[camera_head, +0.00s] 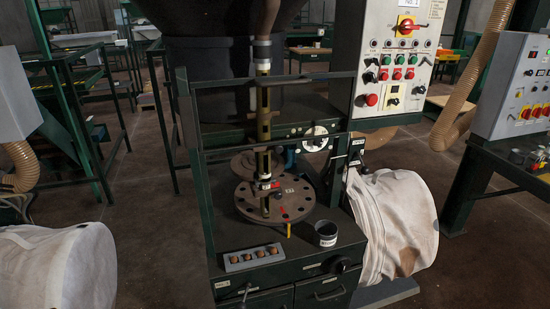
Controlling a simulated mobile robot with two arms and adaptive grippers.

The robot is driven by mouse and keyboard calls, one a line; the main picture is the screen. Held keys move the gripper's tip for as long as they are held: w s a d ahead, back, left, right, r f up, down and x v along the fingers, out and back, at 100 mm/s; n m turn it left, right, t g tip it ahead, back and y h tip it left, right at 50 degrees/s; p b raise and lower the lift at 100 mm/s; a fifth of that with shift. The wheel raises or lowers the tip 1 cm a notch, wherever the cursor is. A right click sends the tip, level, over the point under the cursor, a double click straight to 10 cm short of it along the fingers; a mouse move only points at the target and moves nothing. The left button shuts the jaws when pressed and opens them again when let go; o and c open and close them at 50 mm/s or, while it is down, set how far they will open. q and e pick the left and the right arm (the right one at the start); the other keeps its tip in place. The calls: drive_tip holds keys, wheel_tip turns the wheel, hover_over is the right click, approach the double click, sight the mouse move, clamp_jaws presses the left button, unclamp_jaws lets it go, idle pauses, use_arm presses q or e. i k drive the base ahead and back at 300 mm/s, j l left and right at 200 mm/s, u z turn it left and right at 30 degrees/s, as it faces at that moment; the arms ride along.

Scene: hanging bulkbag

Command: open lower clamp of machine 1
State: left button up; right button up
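The central machine (345,250) has a dark green frame, a grey control panel (398,58) and a vertical tube (264,110). A small clamp-like fitting with red and white parts (267,183) sits low on the tube, just above a round brown plate with holes (289,208). It is too small to tell whether it is open or shut. Another pale band (262,64) circles the tube higher up. Which fitting is the lower clamp is not certain. Neither of my grippers shows in the head view.
White bulk bags (405,224) (60,267) lie at both sides. Another panel (512,85) stands at the right. Floor between the left bag and machine is clear.

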sight(277, 195)
drive_tip(key=i+l, duration=0.1)
drive_tip(key=l, duration=0.8)
drive_tip(key=i+l+u, duration=0.1)
drive_tip(key=l, duration=0.35)
drive_tip(key=i, duration=0.05)
